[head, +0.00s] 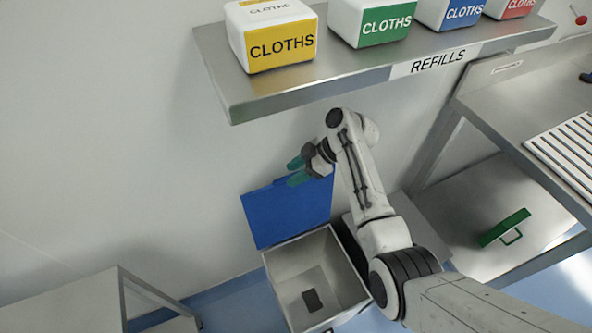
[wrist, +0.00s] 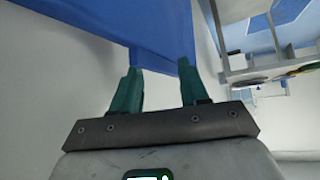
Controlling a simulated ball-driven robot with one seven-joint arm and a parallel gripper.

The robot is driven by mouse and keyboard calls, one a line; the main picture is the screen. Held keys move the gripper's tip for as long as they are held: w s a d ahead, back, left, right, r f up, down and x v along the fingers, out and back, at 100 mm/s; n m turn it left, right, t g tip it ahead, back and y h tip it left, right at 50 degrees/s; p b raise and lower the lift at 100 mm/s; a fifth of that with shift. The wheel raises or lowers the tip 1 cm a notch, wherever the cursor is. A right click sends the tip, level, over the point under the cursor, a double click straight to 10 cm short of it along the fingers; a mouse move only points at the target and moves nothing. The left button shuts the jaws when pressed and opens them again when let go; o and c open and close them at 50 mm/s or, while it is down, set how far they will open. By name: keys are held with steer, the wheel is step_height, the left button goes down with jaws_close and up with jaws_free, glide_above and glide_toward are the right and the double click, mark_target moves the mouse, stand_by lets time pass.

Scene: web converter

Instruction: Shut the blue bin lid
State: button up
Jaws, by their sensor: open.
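The blue bin lid (head: 290,212) stands raised at the back of an open grey bin (head: 348,270), against the wall. A small dark patch shows on the bin's floor. My gripper (head: 293,172), with teal fingers, is open at the lid's upper edge. In the wrist view the blue lid (wrist: 110,28) fills the upper left, and a part of its edge reaches to between the fingertips of my gripper (wrist: 162,66). I cannot tell whether the fingers touch it.
A steel shelf (head: 300,88) with several cloth boxes hangs above my arm. A light bench (head: 65,305) stands at lower left. The wall left of the lid is clear.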

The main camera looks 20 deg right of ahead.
steer(key=shift+c, duration=0.2)
jaws_close()
stand_by(0.5)
